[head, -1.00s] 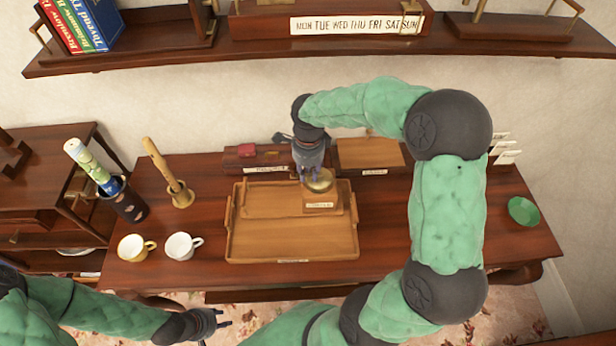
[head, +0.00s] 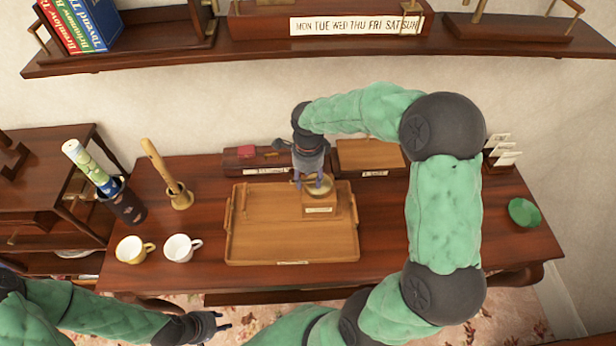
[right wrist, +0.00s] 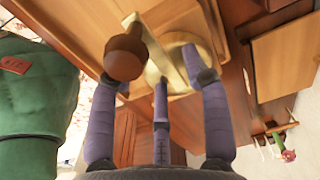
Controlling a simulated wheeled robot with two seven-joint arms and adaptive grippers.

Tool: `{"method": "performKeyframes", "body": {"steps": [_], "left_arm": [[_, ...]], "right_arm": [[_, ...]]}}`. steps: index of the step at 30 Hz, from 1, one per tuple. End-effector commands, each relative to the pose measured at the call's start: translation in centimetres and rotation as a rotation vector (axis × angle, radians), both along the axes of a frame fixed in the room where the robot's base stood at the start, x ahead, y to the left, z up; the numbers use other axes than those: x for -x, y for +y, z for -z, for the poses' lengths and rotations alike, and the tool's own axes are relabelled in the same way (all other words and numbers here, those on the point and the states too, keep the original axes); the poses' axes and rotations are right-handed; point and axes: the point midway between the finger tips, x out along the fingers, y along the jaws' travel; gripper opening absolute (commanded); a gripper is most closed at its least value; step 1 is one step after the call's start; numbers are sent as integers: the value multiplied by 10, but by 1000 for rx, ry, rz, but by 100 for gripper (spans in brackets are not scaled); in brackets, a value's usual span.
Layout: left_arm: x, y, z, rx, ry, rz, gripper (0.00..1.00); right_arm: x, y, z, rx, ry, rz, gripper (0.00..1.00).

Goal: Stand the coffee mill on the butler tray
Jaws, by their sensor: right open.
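The coffee mill (head: 319,208) is a small wooden box with a pale label and a brass bowl top. It stands upright, as far as I can see, in the back right part of the wooden butler tray (head: 265,238). In the right wrist view its brass top (right wrist: 178,75) and crank with a brown knob (right wrist: 124,55) show close up. My right gripper (head: 314,184) is open, its fingers spread around the mill's top; they also show in the right wrist view (right wrist: 160,75). My left gripper (head: 222,320) hangs empty before the table's front edge, fingers apart.
Two cups (head: 181,248) stand left of the tray. Two wooden boxes (head: 368,155) line the back.

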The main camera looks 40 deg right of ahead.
Motion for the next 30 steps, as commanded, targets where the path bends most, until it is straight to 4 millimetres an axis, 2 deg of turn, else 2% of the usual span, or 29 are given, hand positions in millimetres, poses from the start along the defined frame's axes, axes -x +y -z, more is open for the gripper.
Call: {"method": "performKeyframes", "body": {"steps": [5, 15, 19, 24, 30], "left_arm": [[0, 0, -6, 0, 0, 0, 36], [0, 0, -21, 0, 0, 0, 36], [0, 0, -24, 0, 0, 0, 36], [0, 0, -27, 0, 0, 0, 36], [0, 0, -27, 0, 0, 0, 36]], "right_arm": [[-1, 0, -17, 1, -4, 0, 48], [-1, 0, -84, 1, -4, 0, 48], [0, 0, -104, 0, -2, -1, 48], [0, 0, -119, 1, -1, 0, 48], [0, 0, -122, 0, 0, 0, 48]]}}
